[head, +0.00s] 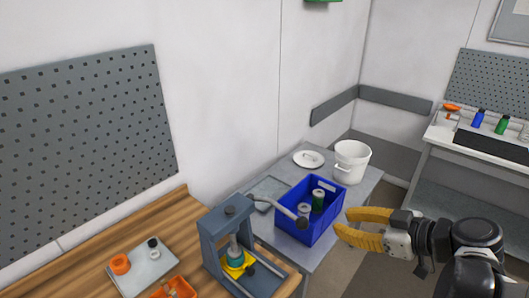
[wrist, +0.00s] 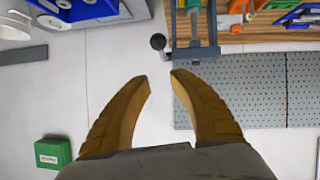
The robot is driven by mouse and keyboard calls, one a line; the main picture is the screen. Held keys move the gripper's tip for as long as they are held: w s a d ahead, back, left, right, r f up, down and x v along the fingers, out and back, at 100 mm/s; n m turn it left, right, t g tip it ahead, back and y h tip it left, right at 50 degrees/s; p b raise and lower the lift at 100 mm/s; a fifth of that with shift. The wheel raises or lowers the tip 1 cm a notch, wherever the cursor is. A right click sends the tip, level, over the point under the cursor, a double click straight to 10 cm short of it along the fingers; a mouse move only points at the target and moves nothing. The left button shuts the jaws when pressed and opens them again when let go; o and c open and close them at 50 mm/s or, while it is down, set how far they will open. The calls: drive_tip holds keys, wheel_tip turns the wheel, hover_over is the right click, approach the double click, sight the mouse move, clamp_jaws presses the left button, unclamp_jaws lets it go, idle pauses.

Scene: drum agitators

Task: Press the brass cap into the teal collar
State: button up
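The teal collar (head: 236,253) sits on a yellow base (head: 238,268) inside the grey press frame (head: 211,251). The press lever (head: 275,206) reaches out to the right and ends in a dark ball knob (head: 303,222). In the wrist view the knob (wrist: 158,42) lies just beyond my fingertips. My gripper (head: 344,223) is to the right of the knob, apart from it. Its yellow fingers stand apart with nothing between them, also in the wrist view (wrist: 160,80). I cannot make out the brass cap; the press ram hides the collar's top.
A blue crate (head: 328,227) with several cylinders stands on the grey table, near a white bucket (head: 351,162) and a lid (head: 308,158). On the wooden bench are a grey tray (head: 143,276) and an orange bin (head: 172,291). Open floor lies right of the grey table.

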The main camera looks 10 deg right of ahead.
sight(295, 216)
drive_tip(key=o, duration=0.4)
drive_tip(key=w+f+m+y+b, duration=0.2)
drive_tip(key=f+b, duration=0.1)
drive_tip(key=b, duration=0.1)
drive_tip(key=w+f+m+y+b, duration=0.1)
drive_tip(key=f+m+y+b, duration=0.1)
drive_tip(key=b, duration=0.3)
drive_tip(key=w+f+m+t+y+b, duration=0.1)
drive_tip(key=w+f+m+y+b, duration=0.1)
drive_tip(key=f+m+b, duration=0.2)
drive_tip(key=shift+w+d+f+b, duration=0.3)
drive_tip(key=shift+d+f+b, duration=0.1)
drive_tip(key=shift+f, duration=0.15)
drive_tip(key=shift+m+y, duration=0.6)
drive_tip(key=b+x, duration=0.2)
drive_tip(key=x, duration=0.9)
drive_tip(key=shift+f, duration=0.1)
clamp_jaws()
